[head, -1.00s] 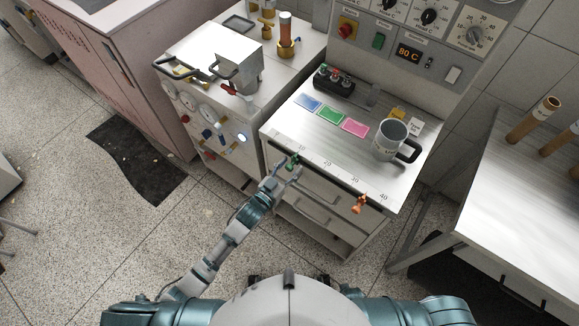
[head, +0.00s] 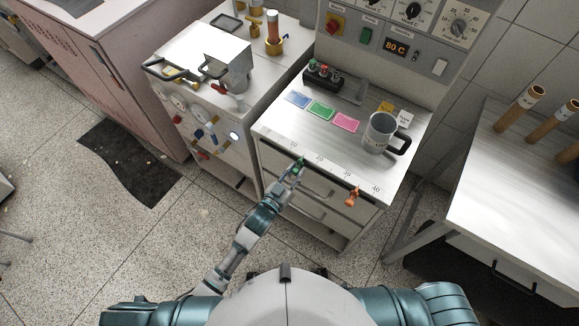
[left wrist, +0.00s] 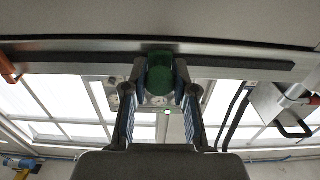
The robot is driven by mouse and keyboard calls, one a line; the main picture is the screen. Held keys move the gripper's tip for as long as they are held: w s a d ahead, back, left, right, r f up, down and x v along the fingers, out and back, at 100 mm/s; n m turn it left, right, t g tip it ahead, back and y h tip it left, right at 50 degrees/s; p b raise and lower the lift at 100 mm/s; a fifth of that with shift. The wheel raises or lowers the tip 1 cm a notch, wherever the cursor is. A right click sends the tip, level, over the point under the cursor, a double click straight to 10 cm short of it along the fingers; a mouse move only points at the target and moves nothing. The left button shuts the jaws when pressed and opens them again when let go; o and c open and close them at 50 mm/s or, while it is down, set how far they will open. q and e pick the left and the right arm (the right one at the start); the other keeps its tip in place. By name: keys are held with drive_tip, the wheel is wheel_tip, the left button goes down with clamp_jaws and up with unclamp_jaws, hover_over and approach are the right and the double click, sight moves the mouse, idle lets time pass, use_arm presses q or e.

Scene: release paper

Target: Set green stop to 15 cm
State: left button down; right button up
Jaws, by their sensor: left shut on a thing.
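The green stop (head: 301,161) sits on the dark rail along the bench's front edge, between the printed 10 and 20 marks, roughly midway. My left gripper (head: 297,169) reaches it from the front and is shut on it. In the left wrist view the green stop (left wrist: 160,74) is between the two fingers of my left gripper (left wrist: 160,85), against the rail (left wrist: 225,64). An orange stop (head: 352,196) is on the same rail near the 40 end; part of it shows at the left of the wrist view (left wrist: 8,68). My right gripper is out of view.
A grey mug (head: 379,133) and blue, green and pink cards lie on the bench top (head: 290,127). Drawers with handles are below the rail. A cart (head: 262,75) stands close on the left, a table (head: 510,190) on the right.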

use_arm(q)
drive_tip(key=c, duration=0.9)
unclamp_jaws()
drive_tip(key=shift+a, duration=0.1)
drive_tip(key=v, duration=1.2)
drive_tip(key=shift+w, duration=0.1)
